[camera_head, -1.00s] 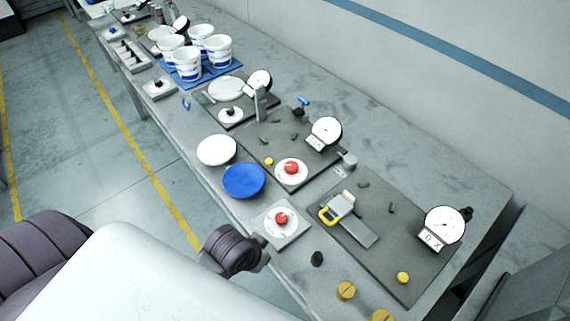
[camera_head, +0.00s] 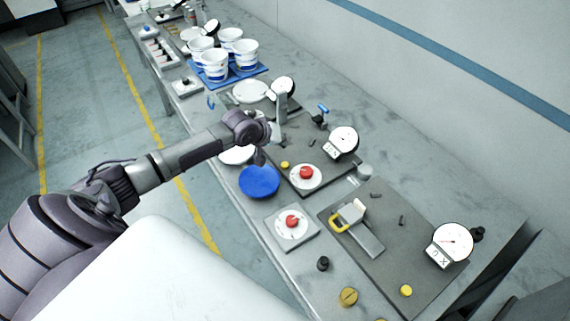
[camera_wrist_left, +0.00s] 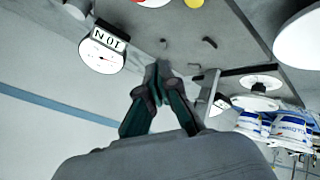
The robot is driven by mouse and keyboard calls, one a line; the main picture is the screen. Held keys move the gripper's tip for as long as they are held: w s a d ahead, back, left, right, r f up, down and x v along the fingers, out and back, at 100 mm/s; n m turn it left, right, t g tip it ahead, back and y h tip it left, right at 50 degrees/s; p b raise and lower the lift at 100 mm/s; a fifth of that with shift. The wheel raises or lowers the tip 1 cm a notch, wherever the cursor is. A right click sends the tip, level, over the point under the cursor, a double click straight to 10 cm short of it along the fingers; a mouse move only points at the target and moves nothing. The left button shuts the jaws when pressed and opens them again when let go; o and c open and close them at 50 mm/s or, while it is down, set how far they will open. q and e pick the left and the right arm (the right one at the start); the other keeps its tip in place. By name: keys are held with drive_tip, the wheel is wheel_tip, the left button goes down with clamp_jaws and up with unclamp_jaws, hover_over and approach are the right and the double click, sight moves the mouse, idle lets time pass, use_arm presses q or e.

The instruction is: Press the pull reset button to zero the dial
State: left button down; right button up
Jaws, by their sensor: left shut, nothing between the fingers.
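My left gripper (camera_head: 272,140) reaches over the middle dark board; in the left wrist view its fingertips (camera_wrist_left: 158,72) are together and empty. The middle board carries a white dial (camera_head: 343,140), a small yellow button (camera_head: 285,164) and a red knob (camera_head: 306,173) on a white disc. The wrist view shows this dial (camera_wrist_left: 102,52) upside down, with the yellow button (camera_wrist_left: 194,3) at the top edge. The nearer board has another dial (camera_head: 452,242) and yellow button (camera_head: 406,290). I cannot tell which button is the pull reset. My right gripper is not in view.
A grey upright post (camera_head: 280,108) stands close to the gripper. A blue dish (camera_head: 259,181) and a partly hidden white dish (camera_head: 237,156) lie along the front edge. White buckets (camera_head: 214,65) stand farther back. The table strip by the wall is clear.

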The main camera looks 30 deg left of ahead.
use_arm(q)
drive_tip(key=shift+w+a+r, duration=0.2)
drive_tip(key=shift+a, duration=0.2)
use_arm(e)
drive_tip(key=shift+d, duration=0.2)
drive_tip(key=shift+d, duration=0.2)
use_arm(q)
drive_tip(key=shift+f, duration=0.1)
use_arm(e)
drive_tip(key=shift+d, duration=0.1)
use_arm(q)
drive_tip(key=b, duration=0.4)
hover_over(283, 165)
wheel_tip(283, 165, down, 7)
drive_tip(key=shift+r, duration=0.15)
drive_tip(key=shift+f+b, duration=0.3)
drive_tip(key=shift+f, duration=0.65)
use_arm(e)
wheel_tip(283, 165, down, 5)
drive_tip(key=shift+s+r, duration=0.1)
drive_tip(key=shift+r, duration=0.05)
